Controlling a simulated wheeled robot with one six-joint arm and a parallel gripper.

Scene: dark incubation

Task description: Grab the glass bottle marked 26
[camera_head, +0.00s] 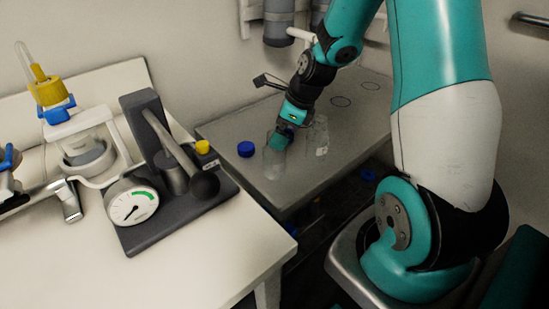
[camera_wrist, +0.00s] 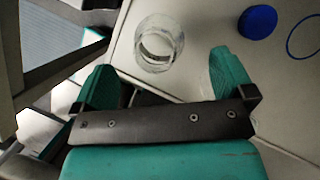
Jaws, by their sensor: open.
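A clear glass bottle (camera_wrist: 159,43) shows in the wrist view, its round rim open with no cap on it. It lies ahead of and between the two spread teal fingers of my gripper (camera_wrist: 158,75); no finger visibly touches it. In the head view my gripper (camera_head: 279,141) points down over the grey table, close to faint clear glass (camera_head: 273,166) beneath it and more clear glass (camera_head: 320,140) to the right. I cannot read the number 26 on any glass. A blue cap (camera_head: 246,149) lies on the table to the left of my gripper, also in the wrist view (camera_wrist: 257,22).
The grey table (camera_head: 225,128) has dark ring outlines (camera_head: 341,101) at the back right. A white bench on the left holds a dark press with a gauge (camera_head: 132,207) and a yellow-capped bottle (camera_head: 85,147). Grey cylinders (camera_head: 278,22) hang on the wall behind.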

